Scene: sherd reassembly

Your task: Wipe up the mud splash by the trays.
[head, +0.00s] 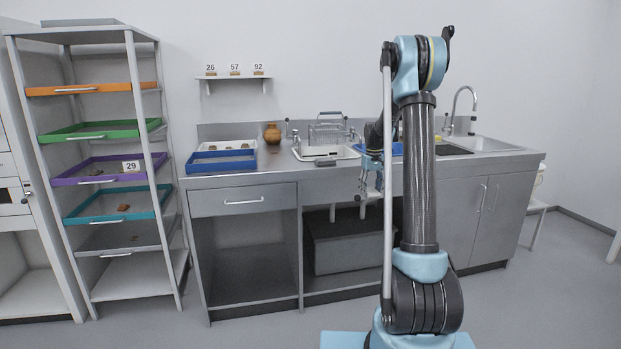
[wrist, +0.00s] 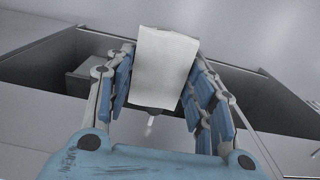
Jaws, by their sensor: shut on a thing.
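My gripper (wrist: 158,92) is shut on a white, folded cloth-like piece (wrist: 163,66), which stands out between the fingers in the wrist view. In the head view my gripper (head: 370,190) points down in front of the steel counter (head: 270,179), partly hidden by my arm; the white piece is not clear there. A white tray (head: 342,154) lies in the middle, and another blue tray (head: 397,149) is partly behind my arm. I cannot make out a mud splash in either view.
A brown pot (head: 272,134) and a wire rack (head: 327,127) stand at the back of the counter. A sink (head: 488,143) with a tap is at the right. A shelf rack (head: 133,120) with coloured trays stands left. The floor in front is clear.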

